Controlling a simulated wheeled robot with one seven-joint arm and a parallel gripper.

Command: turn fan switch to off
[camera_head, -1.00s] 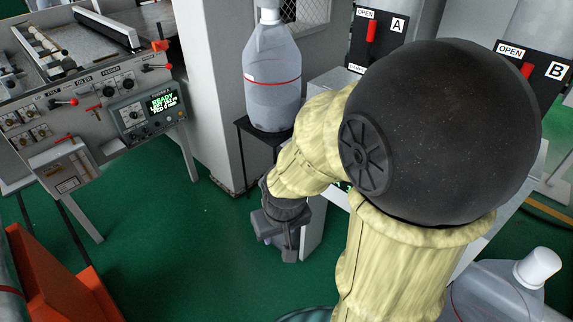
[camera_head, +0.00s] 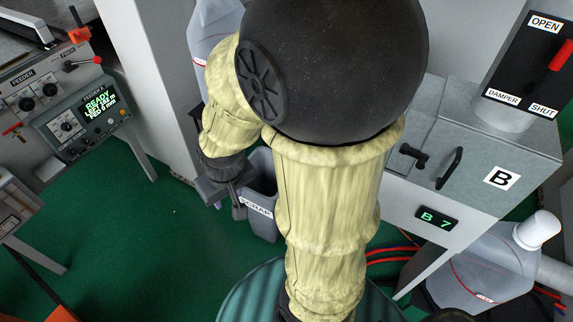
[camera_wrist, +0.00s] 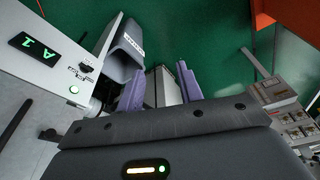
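In the wrist view, a white cabinet face (camera_wrist: 38,62) at the left carries a lit display (camera_wrist: 36,47) reading "A 1". In the head view my gripper (camera_head: 238,202) points down in front of a scrap bin.
The grey scrap bin (camera_head: 262,217) stands close beside my gripper. Box B (camera_head: 485,155) has a black handle, a "B 7" display (camera_head: 436,218) and a red damper lever (camera_head: 561,55). A feeder panel (camera_head: 80,118) is at the left. Green floor is open between.

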